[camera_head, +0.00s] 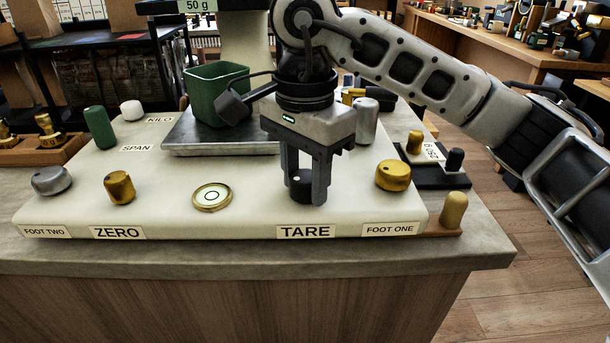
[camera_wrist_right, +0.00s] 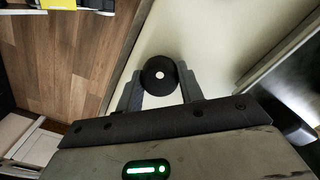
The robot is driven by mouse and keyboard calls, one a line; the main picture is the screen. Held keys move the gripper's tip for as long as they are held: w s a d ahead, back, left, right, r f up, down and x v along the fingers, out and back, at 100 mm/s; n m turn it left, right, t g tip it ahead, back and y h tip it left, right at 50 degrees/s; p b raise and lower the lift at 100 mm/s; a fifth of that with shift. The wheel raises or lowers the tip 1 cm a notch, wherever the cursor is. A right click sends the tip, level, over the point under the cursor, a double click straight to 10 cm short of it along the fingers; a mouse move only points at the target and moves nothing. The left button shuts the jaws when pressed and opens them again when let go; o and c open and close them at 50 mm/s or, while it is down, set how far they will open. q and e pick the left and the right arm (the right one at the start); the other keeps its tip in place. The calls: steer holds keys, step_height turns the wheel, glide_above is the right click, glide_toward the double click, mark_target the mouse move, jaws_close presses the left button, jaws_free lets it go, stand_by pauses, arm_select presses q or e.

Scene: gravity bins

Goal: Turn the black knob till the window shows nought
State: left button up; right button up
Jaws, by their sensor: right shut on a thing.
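The black knob (camera_head: 301,189) stands on the front of the cream scale body (camera_head: 260,215), above the TARE label (camera_head: 306,232). My right gripper (camera_head: 304,196) points down with one finger on each side of the knob, shut on it. In the right wrist view the round black knob (camera_wrist_right: 160,96), with a white dot on top, sits between the fingertips (camera_wrist_right: 160,84). The window (camera_head: 197,6) at the top edge of the head view reads "50 g"; its upper part is cut off. My left gripper is not in view.
A green bin (camera_head: 212,92) stands on the metal pan (camera_head: 190,140) behind. Brass knobs (camera_head: 119,187) (camera_head: 393,175), a silver knob (camera_head: 51,180) and a bubble level (camera_head: 212,196) are on the body. A small black plate with pegs (camera_head: 430,176) lies to the right.

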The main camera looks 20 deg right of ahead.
mark_target(305, 176)
steer(key=o, duration=1)
arm_select(q)
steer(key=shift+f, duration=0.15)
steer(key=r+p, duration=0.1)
steer(key=p, duration=0.2)
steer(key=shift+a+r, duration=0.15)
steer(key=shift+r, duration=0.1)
arm_select(e)
step_height(305, 176, up, 16)
